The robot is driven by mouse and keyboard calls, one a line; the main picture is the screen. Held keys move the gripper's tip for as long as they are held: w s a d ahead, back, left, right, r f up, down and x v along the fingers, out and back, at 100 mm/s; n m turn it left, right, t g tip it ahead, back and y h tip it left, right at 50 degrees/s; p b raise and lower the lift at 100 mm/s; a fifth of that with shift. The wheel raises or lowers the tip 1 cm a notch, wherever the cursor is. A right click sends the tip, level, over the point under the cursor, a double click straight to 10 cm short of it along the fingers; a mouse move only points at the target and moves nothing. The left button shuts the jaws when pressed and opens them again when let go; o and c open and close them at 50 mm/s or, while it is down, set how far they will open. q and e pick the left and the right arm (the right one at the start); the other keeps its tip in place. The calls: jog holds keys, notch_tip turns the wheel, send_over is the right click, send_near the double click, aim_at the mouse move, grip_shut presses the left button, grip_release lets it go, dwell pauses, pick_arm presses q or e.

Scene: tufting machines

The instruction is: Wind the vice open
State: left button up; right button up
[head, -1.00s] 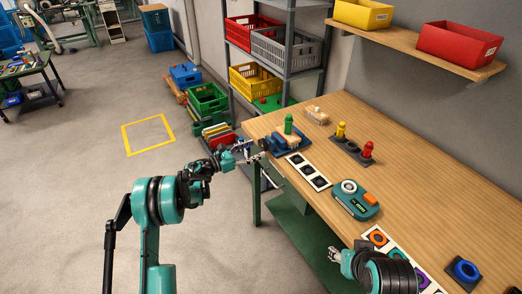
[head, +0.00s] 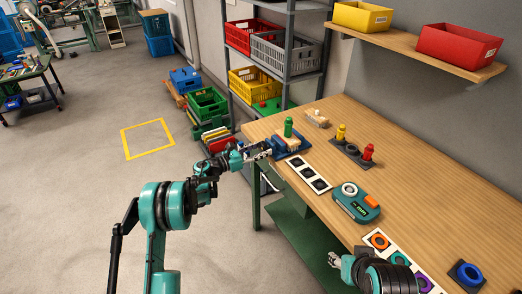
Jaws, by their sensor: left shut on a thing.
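The blue vice (head: 291,141) sits at the bench's far left corner, with a wooden block (head: 297,145) in it and a green peg (head: 288,127) standing upright on top. My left gripper (head: 264,149) is at the vice's front left side, by the bench edge. It is shut on what looks like the vice's handle, which its fingers mostly hide. My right gripper (head: 335,262) hangs at the bench's front edge, far from the vice; its fingers are too small to read.
A strip of black-and-white squares (head: 308,175), a teal device (head: 357,203) and a rack with yellow and red pegs (head: 352,153) lie on the bench (head: 430,180). Shelves with crates (head: 284,55) stand behind. A wall shelf (head: 415,45) holds bins.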

pick_arm(q)
jog(key=n, duration=0.5)
jog(key=shift+b, duration=0.3)
jog(key=o, duration=1.2)
jog(key=shift+c, duration=0.2)
jog(key=v, duration=1.2)
